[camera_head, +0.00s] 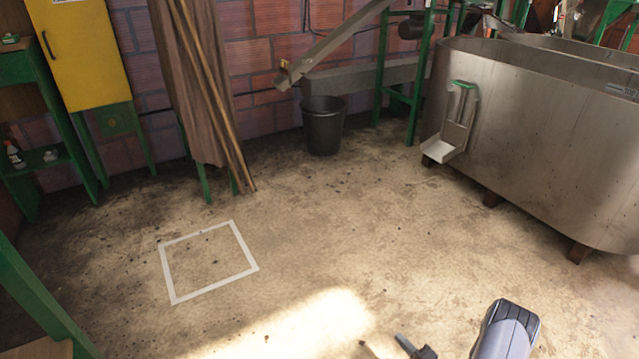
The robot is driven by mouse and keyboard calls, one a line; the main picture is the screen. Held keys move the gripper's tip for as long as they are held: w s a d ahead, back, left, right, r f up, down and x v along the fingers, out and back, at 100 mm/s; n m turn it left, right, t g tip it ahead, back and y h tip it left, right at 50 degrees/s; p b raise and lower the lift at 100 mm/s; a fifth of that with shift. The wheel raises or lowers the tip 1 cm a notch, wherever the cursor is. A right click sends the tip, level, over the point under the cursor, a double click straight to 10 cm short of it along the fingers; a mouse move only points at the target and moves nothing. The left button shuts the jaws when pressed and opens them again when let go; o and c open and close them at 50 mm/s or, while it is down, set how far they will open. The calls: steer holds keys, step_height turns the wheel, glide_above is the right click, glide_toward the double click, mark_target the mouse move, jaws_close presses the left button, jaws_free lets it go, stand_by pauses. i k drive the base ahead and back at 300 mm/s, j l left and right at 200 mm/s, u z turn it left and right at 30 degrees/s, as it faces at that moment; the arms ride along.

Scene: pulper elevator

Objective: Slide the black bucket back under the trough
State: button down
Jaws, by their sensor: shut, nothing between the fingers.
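The black bucket (323,130) stands upright on the floor near the brick wall, with its open rim up. The metal trough (335,42) slopes down to the left, and its lower end is above and a little left of the bucket in the picture. I cannot tell whether the bucket is straight below that end. My gripper (403,344) shows only in part at the bottom edge, right of centre. It is shut and empty, far from the bucket and apart from it.
A white square outline (249,272) on the floor is empty. A large metal tank (540,130) stands at the right, with a scoop (455,130) hung on its side. Wooden poles (215,100) lean left of the bucket. Green legs (383,65) stand right of it. The middle floor is clear.

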mark_target(322, 116)
steer(key=i, duration=3.75)
steer(key=i+z, duration=0.1)
steer(key=i, duration=0.45)
steer(key=i+j+z, duration=0.15)
steer(key=i, duration=0.4)
